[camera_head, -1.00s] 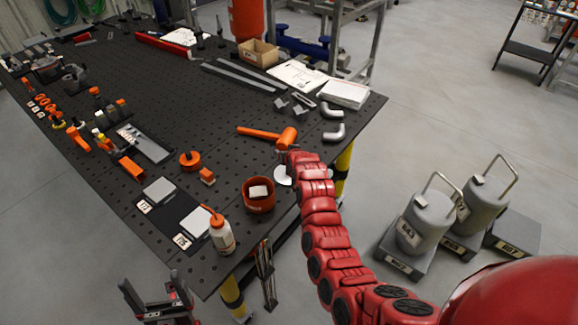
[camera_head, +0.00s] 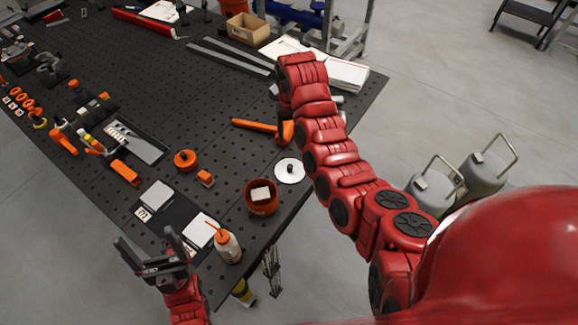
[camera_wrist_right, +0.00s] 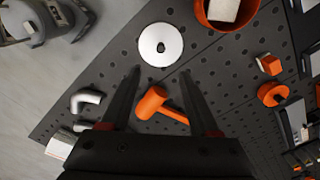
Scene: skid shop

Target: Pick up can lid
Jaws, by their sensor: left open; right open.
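The can lid (camera_head: 289,171) is a white disc with a dark knob in its middle. It lies flat on the black perforated table near the right edge, beside an orange can (camera_head: 261,203) with a white block in it. In the right wrist view the lid (camera_wrist_right: 160,45) lies beyond the fingertips, apart from them. My right gripper (camera_wrist_right: 163,75) is open and empty above the table; in the head view it is hidden behind its red arm. My left gripper (camera_head: 150,247) is open and empty at the table's front edge, left of the white bottle (camera_head: 227,246).
An orange mallet (camera_head: 262,126) lies behind the lid; it shows between my right fingers in the wrist view. Bent grey pipe pieces (camera_wrist_right: 86,100) lie near the table edge. An orange round piece (camera_head: 185,160) lies left of the lid. Grey canisters stand on the floor at right.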

